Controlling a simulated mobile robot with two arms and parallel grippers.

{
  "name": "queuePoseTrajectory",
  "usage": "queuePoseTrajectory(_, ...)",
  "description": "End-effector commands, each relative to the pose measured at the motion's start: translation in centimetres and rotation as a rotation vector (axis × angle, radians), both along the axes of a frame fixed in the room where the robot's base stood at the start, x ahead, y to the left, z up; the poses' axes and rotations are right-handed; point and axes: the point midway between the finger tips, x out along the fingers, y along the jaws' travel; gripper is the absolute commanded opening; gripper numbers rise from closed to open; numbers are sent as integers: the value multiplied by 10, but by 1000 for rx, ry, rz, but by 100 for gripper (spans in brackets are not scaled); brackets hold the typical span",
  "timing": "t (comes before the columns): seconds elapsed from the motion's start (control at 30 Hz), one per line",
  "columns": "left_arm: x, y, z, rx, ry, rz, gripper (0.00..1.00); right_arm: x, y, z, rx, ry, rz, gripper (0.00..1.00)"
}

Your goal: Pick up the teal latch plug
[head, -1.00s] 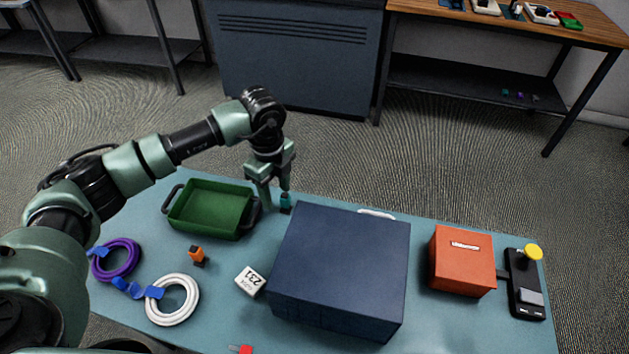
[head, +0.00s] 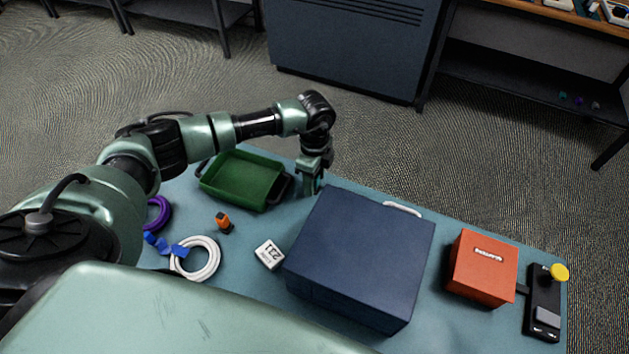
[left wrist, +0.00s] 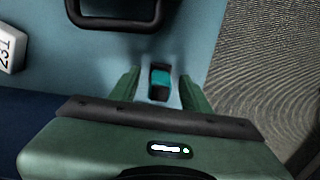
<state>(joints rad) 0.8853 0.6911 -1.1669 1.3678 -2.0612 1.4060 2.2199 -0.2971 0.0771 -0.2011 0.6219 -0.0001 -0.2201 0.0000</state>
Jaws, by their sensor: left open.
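The teal latch plug (left wrist: 161,79), teal with dark ends, lies on the table near its far edge. In the left wrist view it shows between the two fingers of my left gripper (left wrist: 159,84), with a gap on each side. The gripper is open and points down at the plug. In the head view my left gripper (head: 312,186) stands behind the blue box, right of the green tray, and largely hides the plug. My right gripper is not in view.
The green tray (head: 213,191) with dark handles is just left of the gripper. A large blue box (head: 362,250) stands close in front. A white numbered block (head: 269,255), orange plug (head: 224,223), white cable coil (head: 214,264) and orange box (head: 484,267) are also on the table.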

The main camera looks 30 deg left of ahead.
Motion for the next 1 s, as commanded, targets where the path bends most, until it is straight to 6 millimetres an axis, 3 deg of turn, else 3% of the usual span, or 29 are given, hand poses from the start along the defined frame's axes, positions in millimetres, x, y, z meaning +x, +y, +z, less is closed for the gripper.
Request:
queuePoseTrajectory(0.13, 0, 0, 0, 0, 0, -1, 47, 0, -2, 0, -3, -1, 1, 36)
queuePoseTrajectory(0.3, 0, 0, 0, 0, 0, -1, 0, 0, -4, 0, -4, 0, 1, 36)
queuePoseTrajectory(0.77, 1, 0, 8, -1, -1, -1, 0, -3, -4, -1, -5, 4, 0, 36)
queuePoseTrajectory(1.0, 2, 0, 45, -1, -5, -1, 0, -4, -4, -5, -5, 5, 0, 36)
